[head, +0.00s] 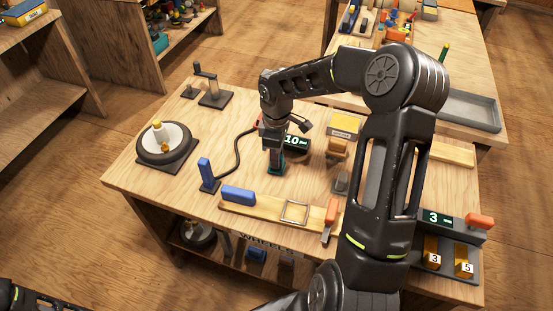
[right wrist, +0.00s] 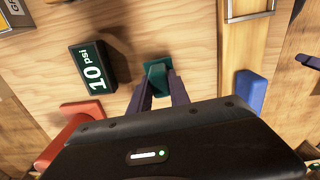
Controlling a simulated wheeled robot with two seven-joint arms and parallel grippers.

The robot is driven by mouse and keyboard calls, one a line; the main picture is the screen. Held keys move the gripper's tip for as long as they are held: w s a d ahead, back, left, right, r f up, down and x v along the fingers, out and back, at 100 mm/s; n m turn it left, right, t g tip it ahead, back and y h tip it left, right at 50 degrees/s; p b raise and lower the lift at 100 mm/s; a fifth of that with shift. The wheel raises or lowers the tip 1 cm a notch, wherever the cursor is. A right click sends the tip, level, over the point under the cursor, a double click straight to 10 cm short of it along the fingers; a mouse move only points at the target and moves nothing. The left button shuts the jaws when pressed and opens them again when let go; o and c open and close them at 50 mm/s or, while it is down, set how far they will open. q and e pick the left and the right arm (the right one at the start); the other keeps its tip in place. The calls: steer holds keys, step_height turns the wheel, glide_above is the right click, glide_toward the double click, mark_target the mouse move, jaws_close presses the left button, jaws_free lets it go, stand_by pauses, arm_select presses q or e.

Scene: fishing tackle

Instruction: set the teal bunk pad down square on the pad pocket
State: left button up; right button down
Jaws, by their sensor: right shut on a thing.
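The teal bunk pad (head: 277,170) is between the fingers of my right gripper (head: 275,155), which points down at the table. In the right wrist view the teal pad (right wrist: 157,72) sits at the tips of the shut right gripper (right wrist: 158,88), with a wider dark teal part beyond the fingers. I cannot tell whether it touches the tabletop. A square grey outline (head: 294,211), which looks like the pad pocket, lies on a pale wooden board nearer the front edge, to the right of the pad; part of it shows in the wrist view (right wrist: 250,10). My left gripper is out of view.
A blue block (head: 238,194) lies on the board's left end. An upright blue handle (head: 205,172) with a black hose stands farther left. The "10" display (head: 295,142) is close behind the gripper. An orange-handled tool (head: 331,212) lies right of the outline.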

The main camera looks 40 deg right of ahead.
step_height(320, 180, up, 9)
steer(key=shift+f+b, duration=0.2)
steer(key=shift+b, duration=0.4)
steer(key=shift+r, duration=0.35)
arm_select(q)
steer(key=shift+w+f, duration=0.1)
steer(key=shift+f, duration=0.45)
